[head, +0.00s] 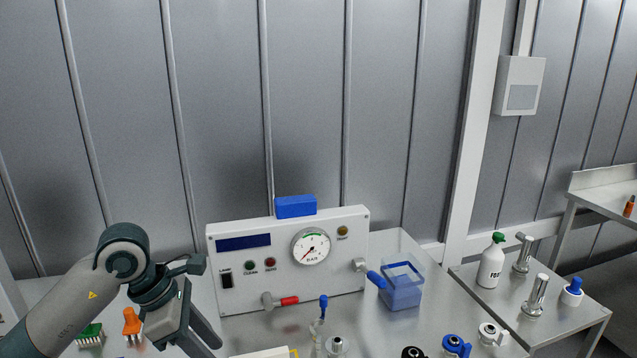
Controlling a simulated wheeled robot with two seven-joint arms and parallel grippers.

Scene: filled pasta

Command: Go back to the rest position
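My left arm comes in from the lower left, and its gripper (197,338) hangs over the left part of the steel table, in front of the left end of the control panel box. Its dark fingers point down towards the lower edge of the picture. The view does not clearly show the gap between the fingertips, and I see nothing held there. My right arm and gripper are not in view.
The white panel box (335,272) has a gauge and a blue block (295,207) on top. A blue container (402,286) stands right of it. Green (90,335) and orange (132,325) brushes lie near my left gripper. A spray bottle (491,264) stands on the right table.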

